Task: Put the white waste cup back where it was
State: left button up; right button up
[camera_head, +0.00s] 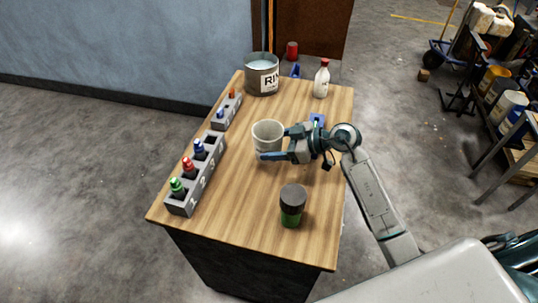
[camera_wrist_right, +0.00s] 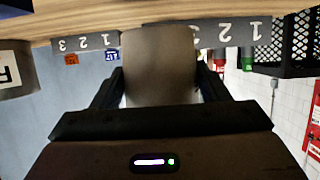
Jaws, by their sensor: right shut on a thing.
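The white waste cup (camera_head: 268,131) is upright over the middle of the wooden table (camera_head: 240,205). My right gripper (camera_head: 272,146) comes in from the right and is shut on the cup, one finger along its near side. In the right wrist view the cup (camera_wrist_right: 158,65) fills the space between the fingers of my right gripper (camera_wrist_right: 160,90). I cannot tell whether its base touches the table. My left gripper is not in view.
A numbered grey rack (camera_head: 203,178) with green, red and blue bottles lines the left edge, a smaller rack (camera_head: 226,113) beyond it. A rinse bucket (camera_head: 262,78) and white bottle (camera_head: 321,80) stand at the back. A dark-lidded green cup (camera_head: 292,205) stands in front.

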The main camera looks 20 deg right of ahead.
aim_at(269, 162)
jog(key=shift+s+a, duration=0.85)
jog(key=shift+a, duration=0.2)
jog(key=shift+s+a+f, duration=0.1)
jog(key=shift+f, duration=0.1)
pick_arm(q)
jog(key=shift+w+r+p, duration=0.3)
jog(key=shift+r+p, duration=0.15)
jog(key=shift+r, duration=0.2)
pick_arm(e)
jog(key=shift+f, duration=1.7)
jog(key=o, duration=1.2)
jog(key=shift+f, duration=0.1)
jog(key=shift+c, duration=0.2)
jog(key=b+v, duration=0.1)
jog(key=v, duration=0.9)
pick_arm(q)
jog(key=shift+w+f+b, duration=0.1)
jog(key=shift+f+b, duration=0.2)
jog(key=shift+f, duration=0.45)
pick_arm(e)
jog(key=shift+v, duration=1.05)
